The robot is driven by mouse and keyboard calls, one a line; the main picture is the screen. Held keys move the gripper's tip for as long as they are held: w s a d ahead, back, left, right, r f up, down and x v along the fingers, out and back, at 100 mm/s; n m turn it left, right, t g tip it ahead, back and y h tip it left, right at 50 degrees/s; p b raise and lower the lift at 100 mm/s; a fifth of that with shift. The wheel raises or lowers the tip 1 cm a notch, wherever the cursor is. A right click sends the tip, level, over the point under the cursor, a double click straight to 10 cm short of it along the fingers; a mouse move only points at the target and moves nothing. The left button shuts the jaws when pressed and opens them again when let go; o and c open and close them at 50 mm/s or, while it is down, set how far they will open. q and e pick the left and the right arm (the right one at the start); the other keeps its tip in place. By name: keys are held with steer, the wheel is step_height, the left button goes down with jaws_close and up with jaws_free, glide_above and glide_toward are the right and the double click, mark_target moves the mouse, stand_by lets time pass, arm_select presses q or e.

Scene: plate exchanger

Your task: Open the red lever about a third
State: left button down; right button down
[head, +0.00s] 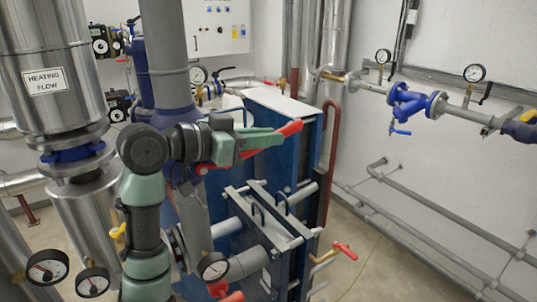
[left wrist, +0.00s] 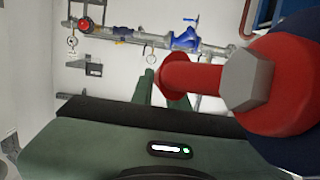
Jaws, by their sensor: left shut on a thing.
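The red lever (head: 290,128) lies slanted across the middle of the head view. Its right end shows past my fingertips, and a red part near its hub shows below the gripper. My left gripper (head: 268,138) is shut on the red lever, with its green fingers around the bar. In the left wrist view the red lever (left wrist: 192,78) runs from between the fingers (left wrist: 147,88) to a large red hub with a grey hex bolt (left wrist: 247,80). The fingers hide part of the bar. My right gripper is not in view.
The blue plate exchanger (head: 258,180) stands just behind and below the gripper. The steel "HEATING FLOW" pipe (head: 45,82) and a grey vertical pipe (head: 168,50) are close on the left. Another red handle (head: 345,251) sits lower right. Floor at right is mostly clear.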

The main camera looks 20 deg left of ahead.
arm_select(q)
steer(key=b, duration=0.1)
steer(key=r+t+h+b, duration=0.1)
steer(key=s+r+b, duration=0.1)
steer(key=shift+a+r+t+h, duration=0.25)
steer(key=shift+a+t+h, duration=0.05)
steer(key=shift+a+t, duration=0.1)
steer(key=shift+s+a+r+t+b, duration=0.1)
steer(key=shift+s+r+t+b, duration=0.05)
steer(key=shift+r+t+b, duration=0.35)
steer(key=shift+r+h, duration=0.3)
steer(key=shift+a, duration=0.1)
steer(key=c, duration=1.4)
jaws_free()
steer(key=shift+s, duration=0.1)
steer(key=shift+f, duration=0.1)
